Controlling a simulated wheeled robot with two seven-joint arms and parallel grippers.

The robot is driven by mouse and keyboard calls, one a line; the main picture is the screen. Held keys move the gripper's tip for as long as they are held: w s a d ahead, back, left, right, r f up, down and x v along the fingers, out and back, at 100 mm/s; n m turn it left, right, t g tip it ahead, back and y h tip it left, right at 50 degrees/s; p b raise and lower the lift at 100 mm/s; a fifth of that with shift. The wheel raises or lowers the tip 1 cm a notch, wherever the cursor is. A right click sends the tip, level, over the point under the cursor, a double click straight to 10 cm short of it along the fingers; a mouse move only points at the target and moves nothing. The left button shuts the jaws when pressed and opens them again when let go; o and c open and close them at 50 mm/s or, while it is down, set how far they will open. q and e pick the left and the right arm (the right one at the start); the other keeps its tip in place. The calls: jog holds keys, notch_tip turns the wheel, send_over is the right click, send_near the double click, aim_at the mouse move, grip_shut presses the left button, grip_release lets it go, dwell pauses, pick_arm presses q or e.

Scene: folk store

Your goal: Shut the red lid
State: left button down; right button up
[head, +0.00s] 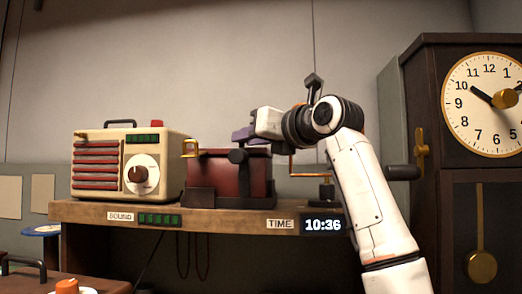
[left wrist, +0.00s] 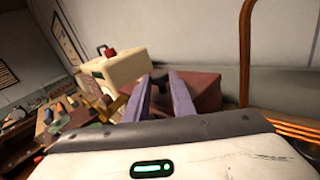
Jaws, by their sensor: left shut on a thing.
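A dark red box (head: 222,175) sits in a black base on the wooden shelf. Its red lid (left wrist: 206,92) shows in the left wrist view, beside and past the fingers. A brass handle (head: 190,148) is at the box's upper left in the head view. The fingers also show in the left wrist view (left wrist: 167,98). The place of contact is mostly hidden, and I cannot tell the lid's exact angle. My right gripper is not in view.
A cream radio (head: 128,165) stands left of the box on the shelf (head: 95,212). A copper rod (head: 291,165) with a black foot is to the right, behind my arm. A tall dark clock (head: 490,100) stands at the far right. The wall above is clear.

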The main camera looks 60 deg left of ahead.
pick_arm(q)
jog(key=shift+s+f+b, duration=0.15)
jog(key=shift+f+b, duration=0.2)
jog(key=shift+b, duration=0.05)
jog(key=c, duration=1.5)
grip_release()
jog(key=shift+d, duration=0.1)
jog(key=d, duration=0.3)
jog(key=w+d, duration=0.1)
jog(key=d, duration=0.6)
jog(key=shift+w+d+f, duration=0.1)
jog(key=shift+w, duration=0.15)
